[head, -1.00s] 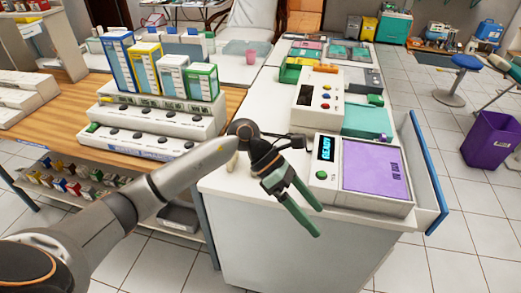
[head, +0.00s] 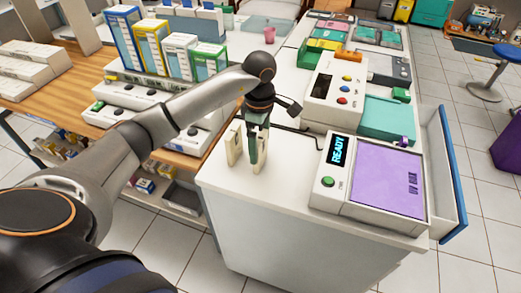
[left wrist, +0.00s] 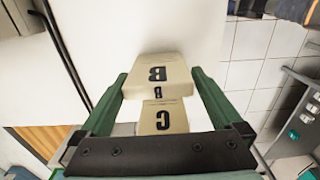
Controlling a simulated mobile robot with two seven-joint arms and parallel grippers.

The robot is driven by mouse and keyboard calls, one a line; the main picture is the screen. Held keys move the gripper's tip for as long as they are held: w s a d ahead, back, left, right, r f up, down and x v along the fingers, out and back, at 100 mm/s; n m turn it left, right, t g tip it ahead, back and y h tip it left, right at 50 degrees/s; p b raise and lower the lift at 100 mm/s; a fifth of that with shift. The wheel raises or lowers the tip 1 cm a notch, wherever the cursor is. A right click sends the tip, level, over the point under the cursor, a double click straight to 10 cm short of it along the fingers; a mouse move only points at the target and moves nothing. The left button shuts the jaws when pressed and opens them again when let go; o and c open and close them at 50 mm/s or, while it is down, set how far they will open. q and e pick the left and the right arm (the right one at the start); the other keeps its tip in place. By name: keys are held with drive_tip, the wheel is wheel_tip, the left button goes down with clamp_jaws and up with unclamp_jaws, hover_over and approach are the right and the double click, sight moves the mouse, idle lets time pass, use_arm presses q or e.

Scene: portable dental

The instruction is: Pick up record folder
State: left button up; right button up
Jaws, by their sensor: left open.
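Two beige upright folders stand near the left front of the white counter. In the left wrist view, one is marked B (left wrist: 157,76) and the other C (left wrist: 163,117). In the head view, a beige folder (head: 233,146) stands left of my left gripper (head: 253,150), and another beige piece shows just right of its green finger. My left gripper points down and is open. In the left wrist view, its green fingers (left wrist: 160,82) lie on either side of the folders. I cannot tell whether they touch. My right gripper is out of view.
A device reading READY with a purple panel (head: 375,180) is right of the folders. A black cable (head: 297,133) lies behind. Boxes and a stepped rack (head: 150,95) stand on the wooden table at left. The counter's front corner (head: 285,200) is clear.

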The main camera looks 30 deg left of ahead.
sight(260, 155)
use_arm(q)
wheel_tip(260, 155, down, 5)
drive_tip(key=shift+w+f+p, duration=0.1)
drive_tip(key=shift+p, duration=0.35)
drive_tip(key=shift+c, duration=0.2)
drive_tip(key=c, duration=1)
